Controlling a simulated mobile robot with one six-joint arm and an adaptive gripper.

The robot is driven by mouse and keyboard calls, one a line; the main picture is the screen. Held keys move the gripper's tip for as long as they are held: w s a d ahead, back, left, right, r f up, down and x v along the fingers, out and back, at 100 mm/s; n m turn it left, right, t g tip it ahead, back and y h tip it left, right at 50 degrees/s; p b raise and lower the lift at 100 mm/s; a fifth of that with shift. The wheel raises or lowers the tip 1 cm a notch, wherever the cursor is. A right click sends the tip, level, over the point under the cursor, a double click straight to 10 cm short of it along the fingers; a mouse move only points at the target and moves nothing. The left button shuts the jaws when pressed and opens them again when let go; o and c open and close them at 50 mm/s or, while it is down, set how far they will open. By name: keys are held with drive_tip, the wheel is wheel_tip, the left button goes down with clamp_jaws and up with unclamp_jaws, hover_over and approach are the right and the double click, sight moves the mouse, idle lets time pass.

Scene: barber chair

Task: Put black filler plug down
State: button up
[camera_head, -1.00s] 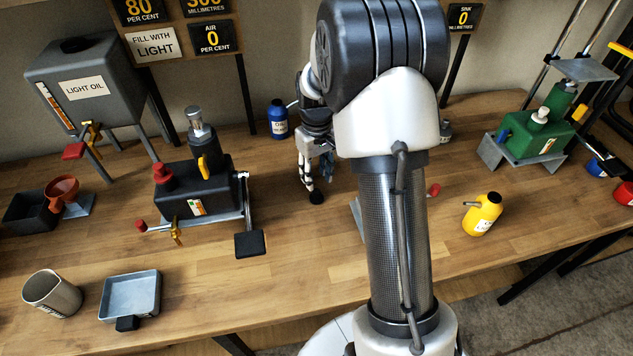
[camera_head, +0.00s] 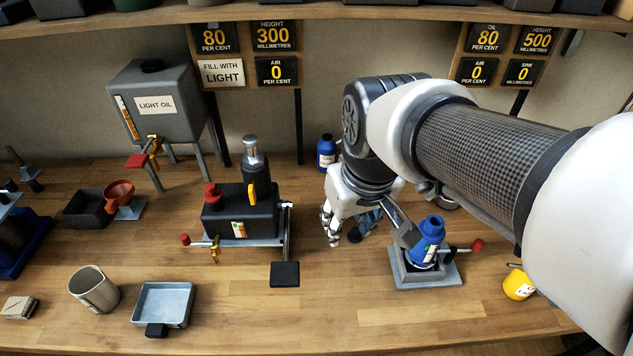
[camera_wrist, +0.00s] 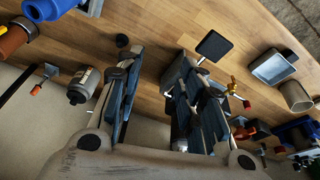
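The black filler plug (camera_head: 354,238) is a small dark round piece at the table, close beside the fingertips of my gripper (camera_head: 342,230) in the head view. In the wrist view the plug (camera_wrist: 122,40) shows as a small black knob against the wood, just beyond the tip of the left finger. The two fingers of my gripper (camera_wrist: 158,68) stand apart with a clear gap, and nothing shows between them. I cannot tell whether a finger still touches the plug.
A black jack (camera_head: 240,215) with a pedal (camera_head: 285,274) stands left of my gripper. A blue bottle (camera_head: 430,235) sits tilted in a grey vise (camera_head: 440,280) at right. Another blue bottle (camera_head: 326,153) stands behind. The table in front is clear.

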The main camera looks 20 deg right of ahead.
drive_tip(key=s+a+t, duration=0.1)
drive_tip(key=s+a, duration=0.1)
drive_tip(key=s, duration=0.6)
drive_tip(key=shift+s+a+f, duration=0.25)
drive_tip(key=shift+s+a, duration=0.1)
drive_tip(key=shift+s, duration=0.05)
